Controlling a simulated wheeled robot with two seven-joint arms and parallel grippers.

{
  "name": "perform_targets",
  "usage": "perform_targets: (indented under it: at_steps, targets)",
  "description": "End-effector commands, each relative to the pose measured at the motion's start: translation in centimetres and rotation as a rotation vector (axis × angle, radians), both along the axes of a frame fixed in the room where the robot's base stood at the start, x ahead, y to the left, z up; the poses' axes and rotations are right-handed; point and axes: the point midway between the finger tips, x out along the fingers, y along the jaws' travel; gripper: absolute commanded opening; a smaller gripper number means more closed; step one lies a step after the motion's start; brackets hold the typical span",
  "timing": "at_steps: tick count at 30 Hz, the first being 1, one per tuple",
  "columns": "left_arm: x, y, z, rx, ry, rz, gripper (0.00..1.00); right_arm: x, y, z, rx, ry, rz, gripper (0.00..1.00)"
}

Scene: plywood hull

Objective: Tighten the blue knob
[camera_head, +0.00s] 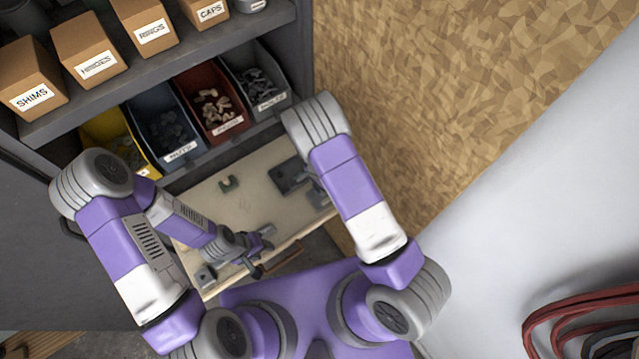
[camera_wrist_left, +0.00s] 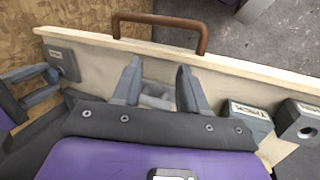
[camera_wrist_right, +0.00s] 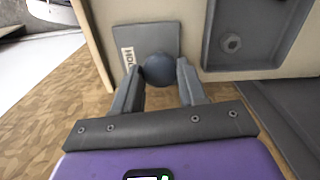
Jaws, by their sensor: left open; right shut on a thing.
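The round dark-blue knob (camera_wrist_right: 158,69) sits in front of a grey plate (camera_wrist_right: 150,42) with a partly covered label, in the right wrist view. My right gripper (camera_wrist_right: 158,88) is shut on it, one finger on each side. In the head view the right arm hides most of that gripper, and I cannot make out the knob. My left gripper (camera_wrist_left: 157,75) is open over the pale board (camera_wrist_left: 95,48). A small grey part (camera_wrist_left: 155,98) shows between and behind its fingers. The left gripper also shows in the head view (camera_head: 266,246), near the board's front edge.
A brown handle (camera_wrist_left: 160,24) stands at the board's edge. Grey blocks (camera_wrist_left: 248,118) lie beside the left gripper. A dark tray with a nut (camera_wrist_right: 255,35) is right of the knob. Shelf bins (camera_head: 168,128) stand behind the board; a chipboard wall (camera_head: 440,90) is at right.

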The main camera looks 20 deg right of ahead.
Motion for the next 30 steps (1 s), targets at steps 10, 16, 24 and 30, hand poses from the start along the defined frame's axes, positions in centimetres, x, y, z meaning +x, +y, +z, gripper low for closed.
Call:
perform_targets:
  at_steps: [10, 16, 24, 30]
  targets:
    - [0.0, 0.0, 1.1, 0.0, 0.0, 0.0, 0.43, 0.0, 0.1, 0.1, 0.001, 0.002, -0.33, 0.11]
    - [0.0, 0.0, 1.7, 0.0, 0.0, 0.0, 0.43, 0.0, 0.1, 0.1, 0.001, 0.002, -0.52, 0.11]
    - [0.0, 0.0, 2.6, 0.0, 0.0, 0.0, 0.43, 0.1, 0.1, 0.2, 0.001, 0.0, -0.776, 0.11]
    - [0.0, 0.0, 3.2, 0.0, 0.0, 0.0, 0.43, 0.1, 0.0, 0.2, 0.001, 0.0, -0.966, 0.11]
